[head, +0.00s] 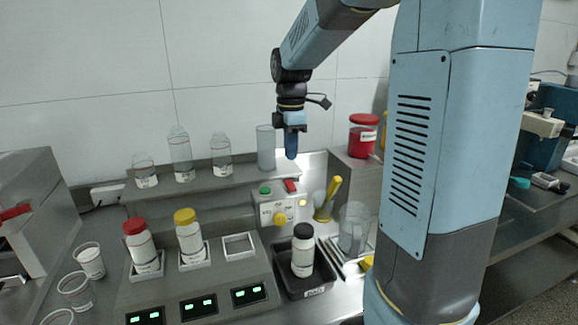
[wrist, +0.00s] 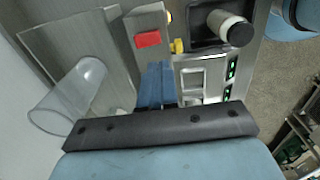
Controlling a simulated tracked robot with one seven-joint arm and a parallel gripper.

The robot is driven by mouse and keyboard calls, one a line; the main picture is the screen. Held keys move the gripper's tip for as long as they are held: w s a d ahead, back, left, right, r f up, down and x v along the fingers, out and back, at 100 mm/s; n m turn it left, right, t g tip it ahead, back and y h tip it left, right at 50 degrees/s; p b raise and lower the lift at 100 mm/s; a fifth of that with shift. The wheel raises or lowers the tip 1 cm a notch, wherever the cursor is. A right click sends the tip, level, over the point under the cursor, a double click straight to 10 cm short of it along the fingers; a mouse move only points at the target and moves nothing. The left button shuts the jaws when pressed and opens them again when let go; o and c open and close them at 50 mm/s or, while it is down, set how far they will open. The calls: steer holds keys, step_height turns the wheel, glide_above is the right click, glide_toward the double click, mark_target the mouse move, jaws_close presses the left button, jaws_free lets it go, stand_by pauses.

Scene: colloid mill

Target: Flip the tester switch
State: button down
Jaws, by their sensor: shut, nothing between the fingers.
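Which way the switch is tilted I cannot tell.
A clear cylinder (head: 266,148) stands on the shelf just left of my gripper, beside several glass bottles. A red-lidded jar (head: 363,136) stands to the right. A black-capped bottle (head: 302,252) stands in a dark tray (head: 318,292) in front of the tester. The air above the tester is clear.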

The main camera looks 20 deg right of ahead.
steer(key=r, duration=0.3)
steer(key=s+r, duration=0.1)
steer(key=r, duration=0.1)
steer(key=shift+r, duration=0.1)
stand_by(0.3)
